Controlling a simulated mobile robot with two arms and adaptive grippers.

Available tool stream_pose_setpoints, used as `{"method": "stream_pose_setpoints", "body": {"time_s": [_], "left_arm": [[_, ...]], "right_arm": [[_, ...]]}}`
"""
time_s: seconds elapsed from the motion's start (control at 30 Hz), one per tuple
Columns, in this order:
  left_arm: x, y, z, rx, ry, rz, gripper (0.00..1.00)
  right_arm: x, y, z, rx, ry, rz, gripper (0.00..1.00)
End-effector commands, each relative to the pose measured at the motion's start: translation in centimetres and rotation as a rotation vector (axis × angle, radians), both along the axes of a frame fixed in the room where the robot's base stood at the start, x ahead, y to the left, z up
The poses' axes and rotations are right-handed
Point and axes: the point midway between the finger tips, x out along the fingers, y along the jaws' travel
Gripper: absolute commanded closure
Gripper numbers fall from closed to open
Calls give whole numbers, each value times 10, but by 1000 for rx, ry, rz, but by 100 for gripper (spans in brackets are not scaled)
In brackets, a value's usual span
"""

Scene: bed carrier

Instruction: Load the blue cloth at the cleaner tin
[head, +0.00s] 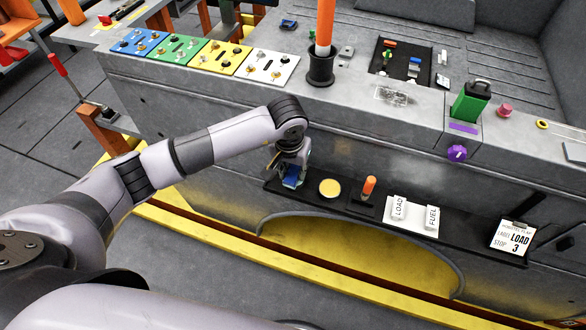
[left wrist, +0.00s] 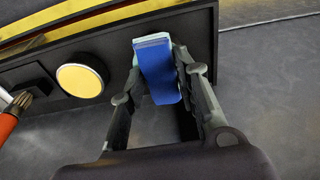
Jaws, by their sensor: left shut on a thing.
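The blue cloth (left wrist: 158,72) is a small folded blue piece between the fingers of my left gripper (left wrist: 163,85) in the left wrist view. In the head view my left gripper (head: 291,172) points down at the left end of the black shelf, with the blue cloth (head: 292,180) low between its fingers. The gripper is shut on the cloth, at or just over the shelf; I cannot tell whether the cloth touches it. The round yellow-topped tin (head: 330,188) stands on the shelf just right of the cloth, and it also shows in the left wrist view (left wrist: 80,80). My right gripper is not in view.
The black shelf (head: 463,232) also holds an orange-handled brush (head: 369,187), white LOAD and FUEL cards (head: 410,213) and a LOAD 3 clipboard (head: 513,238).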

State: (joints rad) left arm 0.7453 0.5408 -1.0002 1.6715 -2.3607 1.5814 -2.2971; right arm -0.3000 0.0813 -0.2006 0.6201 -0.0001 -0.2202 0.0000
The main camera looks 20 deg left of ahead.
Motion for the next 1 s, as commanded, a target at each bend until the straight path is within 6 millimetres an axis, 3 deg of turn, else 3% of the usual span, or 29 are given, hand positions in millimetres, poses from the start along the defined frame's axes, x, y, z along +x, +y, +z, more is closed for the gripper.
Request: {"method": "stream_pose_setpoints", "body": {"time_s": [0.8,1.0], "left_arm": [[-1,0,63,1,2,-1,93],[0,0,70,1,1,0,93]], "right_arm": [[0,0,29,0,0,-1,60],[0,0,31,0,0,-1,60]]}}
